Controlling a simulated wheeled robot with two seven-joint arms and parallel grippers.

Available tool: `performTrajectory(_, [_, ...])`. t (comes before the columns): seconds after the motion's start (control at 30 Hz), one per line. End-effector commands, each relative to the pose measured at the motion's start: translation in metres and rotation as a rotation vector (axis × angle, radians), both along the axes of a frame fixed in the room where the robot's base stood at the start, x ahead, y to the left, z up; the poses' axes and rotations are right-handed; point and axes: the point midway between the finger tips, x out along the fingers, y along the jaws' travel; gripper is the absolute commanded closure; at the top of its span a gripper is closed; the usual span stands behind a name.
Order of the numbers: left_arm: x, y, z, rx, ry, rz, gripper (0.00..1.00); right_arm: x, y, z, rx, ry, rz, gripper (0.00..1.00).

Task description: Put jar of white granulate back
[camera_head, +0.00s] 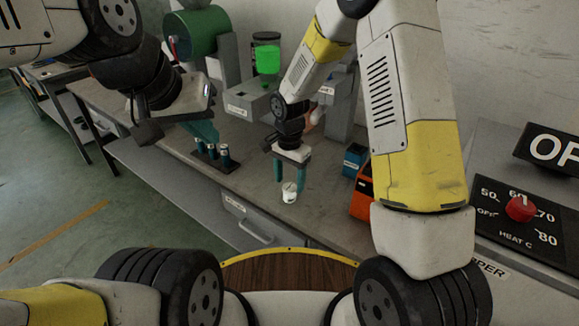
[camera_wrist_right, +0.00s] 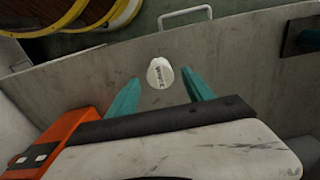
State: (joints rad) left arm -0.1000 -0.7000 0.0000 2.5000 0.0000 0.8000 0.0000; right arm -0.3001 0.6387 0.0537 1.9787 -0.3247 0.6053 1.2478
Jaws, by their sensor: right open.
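The jar of white granulate (camera_head: 289,192) stands upright on the grey bench near its front edge.
A rack with several dark vials (camera_head: 212,156) stands left of the jar. An orange device (camera_head: 362,197) and a blue box (camera_head: 354,159) stand at the right. Behind are a grey machine (camera_head: 247,100) and a green container (camera_head: 267,60). Bare bench (camera_head: 255,180) lies between rack and jar.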

Motion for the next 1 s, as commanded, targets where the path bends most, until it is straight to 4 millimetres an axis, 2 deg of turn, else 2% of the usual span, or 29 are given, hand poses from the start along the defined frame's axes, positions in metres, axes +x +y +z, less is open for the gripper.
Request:
performTrajectory(0.3, [0.000, 0.000, 0.000, 0.000, 0.000, 0.000, 1.00, 0.001, 0.001, 0.070, 0.003, -0.006, -0.001, 0.40])
performTrajectory(0.43, [0.000, 0.000, 0.000, 0.000, 0.000, 0.000, 1.00, 0.001, 0.001, 0.090, 0.001, -0.005, 0.001, 0.40])
performTrajectory(0.67, [0.000, 0.000, 0.000, 0.000, 0.000, 0.000, 1.00, -0.002, -0.005, 0.115, 0.009, -0.015, 0.014, 0.40])
performTrajectory(0.77, [0.000, 0.000, 0.000, 0.000, 0.000, 0.000, 1.00, -0.010, -0.020, 0.140, 0.028, -0.052, 0.056, 0.40])
performTrajectory(0.87, [0.000, 0.000, 0.000, 0.000, 0.000, 0.000, 1.00, -0.026, -0.043, 0.176, 0.054, -0.115, 0.129, 0.40])
performTrajectory(1.0, [0.000, 0.000, 0.000, 0.000, 0.000, 0.000, 1.00, -0.061, -0.076, 0.222, 0.079, -0.217, 0.252, 0.40])
